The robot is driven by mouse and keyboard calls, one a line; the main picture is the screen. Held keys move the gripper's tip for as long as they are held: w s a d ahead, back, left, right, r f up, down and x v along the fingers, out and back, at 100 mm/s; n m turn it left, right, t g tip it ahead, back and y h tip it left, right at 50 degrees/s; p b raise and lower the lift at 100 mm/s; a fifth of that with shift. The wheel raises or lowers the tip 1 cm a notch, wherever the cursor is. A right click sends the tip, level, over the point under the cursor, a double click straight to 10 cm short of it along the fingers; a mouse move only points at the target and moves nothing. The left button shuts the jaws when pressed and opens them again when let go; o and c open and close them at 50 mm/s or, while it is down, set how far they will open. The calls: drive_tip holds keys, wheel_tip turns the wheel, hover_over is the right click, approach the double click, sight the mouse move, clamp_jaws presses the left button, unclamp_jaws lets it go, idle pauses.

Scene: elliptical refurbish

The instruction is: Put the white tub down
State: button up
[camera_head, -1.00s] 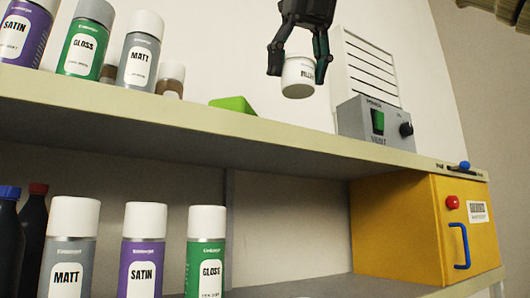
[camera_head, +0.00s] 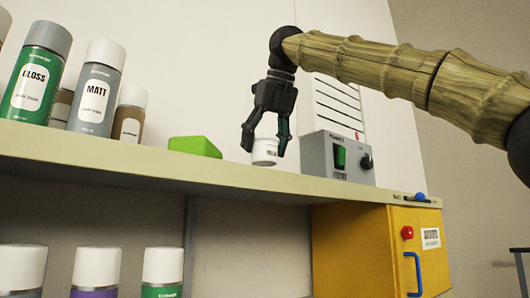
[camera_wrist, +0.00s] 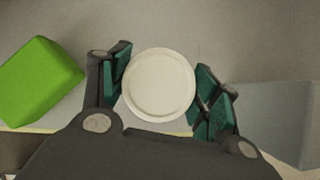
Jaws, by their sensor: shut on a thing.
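The white tub (camera_head: 264,152) is a small round pot with dark lettering on its side. My gripper (camera_head: 265,146) is shut on it, with one finger at each side, and points down. In the head view the tub is upright, or nearly so, just above or on the upper shelf (camera_head: 225,180), between the green block and the grey box. I cannot tell whether its base touches the shelf. In the wrist view its round lid (camera_wrist: 159,84) shows from above between the finger pads.
The green block (camera_head: 195,146) is left of the tub. The grey box (camera_head: 337,157) with a green switch and a knob is close on the right. Several spray cans, including a grey MATT can (camera_head: 96,88), stand further left. A yellow cabinet (camera_head: 365,250) is below.

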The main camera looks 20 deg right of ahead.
sight(263, 165)
drive_tip(key=shift+s+d+f, duration=0.1)
drive_tip(key=shift+s+f, duration=0.4)
drive_tip(key=shift+f, duration=0.7)
drive_tip(key=shift+w+f, duration=0.3)
drive_tip(key=shift+f, duration=0.1)
drive_tip(key=shift+s, duration=0.1)
drive_tip(key=shift+s, duration=0.15)
drive_tip(key=o, duration=1.2)
drive_tip(key=shift+w+f, duration=0.15)
drive_tip(key=shift+w, duration=0.05)
drive_tip(key=shift+s, duration=0.1)
